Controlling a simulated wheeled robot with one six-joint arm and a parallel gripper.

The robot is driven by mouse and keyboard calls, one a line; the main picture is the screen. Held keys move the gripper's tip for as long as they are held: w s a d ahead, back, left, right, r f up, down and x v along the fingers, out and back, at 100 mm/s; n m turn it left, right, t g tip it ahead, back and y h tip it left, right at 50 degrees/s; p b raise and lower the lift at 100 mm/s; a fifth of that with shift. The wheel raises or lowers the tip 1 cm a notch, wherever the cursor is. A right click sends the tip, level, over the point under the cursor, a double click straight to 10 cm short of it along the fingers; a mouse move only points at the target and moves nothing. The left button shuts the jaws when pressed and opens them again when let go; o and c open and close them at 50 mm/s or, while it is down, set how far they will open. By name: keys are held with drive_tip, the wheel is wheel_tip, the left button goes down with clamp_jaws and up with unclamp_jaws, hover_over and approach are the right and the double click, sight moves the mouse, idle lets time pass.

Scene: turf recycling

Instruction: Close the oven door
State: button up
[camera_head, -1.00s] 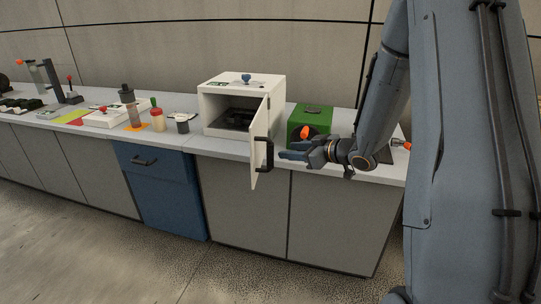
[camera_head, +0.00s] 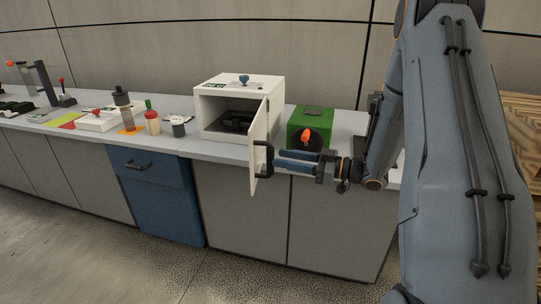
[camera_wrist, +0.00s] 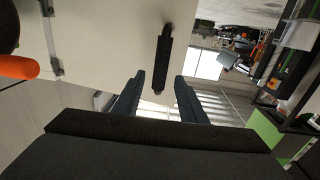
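The white oven (camera_head: 213,108) stands on the counter with its door (camera_head: 260,140) swung wide open toward the front; a dark tray-like interior shows. A black handle (camera_head: 267,160) sits on the door's outer face. My gripper (camera_head: 277,160) is just right of the handle, pointing left at it. In the wrist view the two fingers (camera_wrist: 158,92) are spread apart. The handle (camera_wrist: 163,58) lies ahead of and between them in the picture, on the pale door panel (camera_wrist: 105,45). I cannot tell whether a finger touches the handle.
A green box (camera_head: 311,120) with an orange knob stands right of the oven, close behind my gripper. Bottles (camera_head: 152,122) and a dark cup (camera_head: 178,127) stand left of the oven. A blue drawer cabinet (camera_head: 160,190) is below. The floor in front is clear.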

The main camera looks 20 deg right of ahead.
sight(270, 156)
drive_tip(key=shift+p+x, duration=0.5)
drive_tip(key=shift+x, duration=2.1)
clamp_jaws()
